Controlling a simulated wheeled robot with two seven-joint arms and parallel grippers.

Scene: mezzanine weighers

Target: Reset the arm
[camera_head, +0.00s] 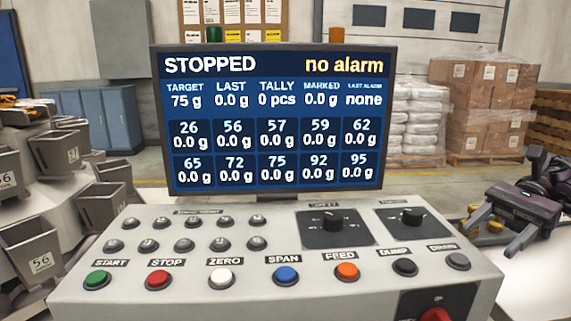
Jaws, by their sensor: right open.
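My right gripper (491,240) is at the right edge, beside the control console (300,228). Its dark fingers are apart with nothing between them, and they point down and to the left. My left gripper is not in view. The console's screen (278,118) reads STOPPED and no alarm, with a target of 75 g and a tally of 0 pcs.
The console carries a row of coloured buttons (286,274), two dark knobs (331,222) and a red knob (436,314) at the bottom edge. Grey weigher buckets (30,245) stand at the left. Wrapped boxes (482,105) and white sacks (412,118) are stacked behind.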

